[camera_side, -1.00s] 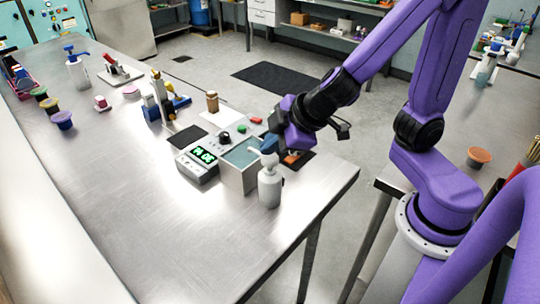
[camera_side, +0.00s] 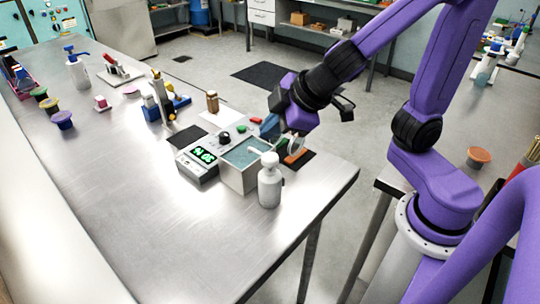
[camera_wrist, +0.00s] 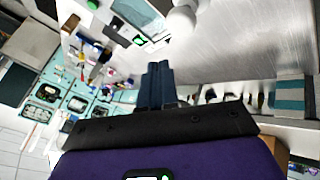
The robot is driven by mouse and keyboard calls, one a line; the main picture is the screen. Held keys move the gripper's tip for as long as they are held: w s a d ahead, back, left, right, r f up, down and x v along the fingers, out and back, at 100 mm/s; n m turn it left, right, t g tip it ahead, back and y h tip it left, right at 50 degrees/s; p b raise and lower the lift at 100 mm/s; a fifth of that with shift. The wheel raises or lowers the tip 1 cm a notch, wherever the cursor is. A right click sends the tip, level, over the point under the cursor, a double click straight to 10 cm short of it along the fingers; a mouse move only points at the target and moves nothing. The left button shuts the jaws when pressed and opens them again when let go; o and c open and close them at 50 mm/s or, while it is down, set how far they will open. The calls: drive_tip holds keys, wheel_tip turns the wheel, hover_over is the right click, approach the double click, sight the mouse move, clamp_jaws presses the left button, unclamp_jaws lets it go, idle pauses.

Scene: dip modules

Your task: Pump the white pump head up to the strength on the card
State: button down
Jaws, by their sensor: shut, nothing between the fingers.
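The white pump bottle (camera_side: 269,186) stands upright at the front right of the bench, with its white pump head (camera_side: 268,159) on top and the spout pointing left over a square basin (camera_side: 240,178) of blue-grey liquid. In the wrist view the white pump (camera_wrist: 182,22) shows at the top, beyond my fingers. My gripper (camera_side: 269,128) is above and behind the pump head, apart from it. Its blue fingers (camera_wrist: 157,80) are together and empty. A meter (camera_side: 198,165) with green lit digits stands left of the basin; I cannot read them surely. I cannot identify the card.
A black knob (camera_side: 223,138), a white sheet (camera_side: 220,118) and an orange block (camera_side: 297,157) lie around the basin. Another pump bottle (camera_side: 77,72) with a blue head stands at the far left. The bench's front left is clear.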

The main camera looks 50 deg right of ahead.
sight(273, 158)
drive_tip(key=shift+r, duration=0.95)
idle(2.0)
drive_tip(key=n, duration=0.4)
drive_tip(key=shift+r, duration=0.15)
drive_tip(key=r+n, duration=0.1)
drive_tip(key=n, duration=0.9)
drive_tip(key=r+n+t, duration=0.1)
drive_tip(key=n, duration=1)
drive_tip(key=r+n, duration=0.1)
drive_tip(key=n, duration=1)
drive_tip(key=shift+s+r+t+y, duration=0.15)
drive_tip(key=shift+s+t+y, duration=0.1)
drive_tip(key=shift+t+y, duration=0.15)
